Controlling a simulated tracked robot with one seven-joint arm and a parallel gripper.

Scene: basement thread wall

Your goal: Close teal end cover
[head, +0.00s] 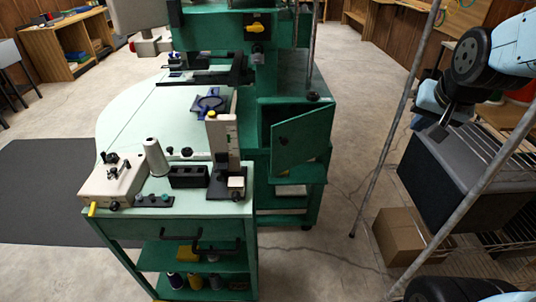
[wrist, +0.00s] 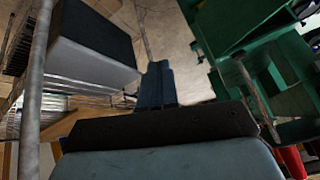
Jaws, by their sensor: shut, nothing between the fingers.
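The teal end cover (head: 300,138) is a flat green panel standing ajar on the end of the green machine cabinet (head: 290,88). A dark opening shows beside and behind its upper edge. My gripper (head: 440,130) is at the right of the head view, shut and empty, well to the right of the cover and not touching it. In the wrist view my shut fingers (wrist: 158,85) point away over the floor. Green machine parts (wrist: 245,30) fill the right of that view; I cannot tell which of them is the cover.
Grey metal poles (head: 400,110) stand between my gripper and the machine. A dark grey bin (head: 455,185) and a cardboard box (head: 400,238) lie below my arm. The green bench (head: 215,206) holds a thread cone (head: 156,157). Concrete floor is clear between machine and box.

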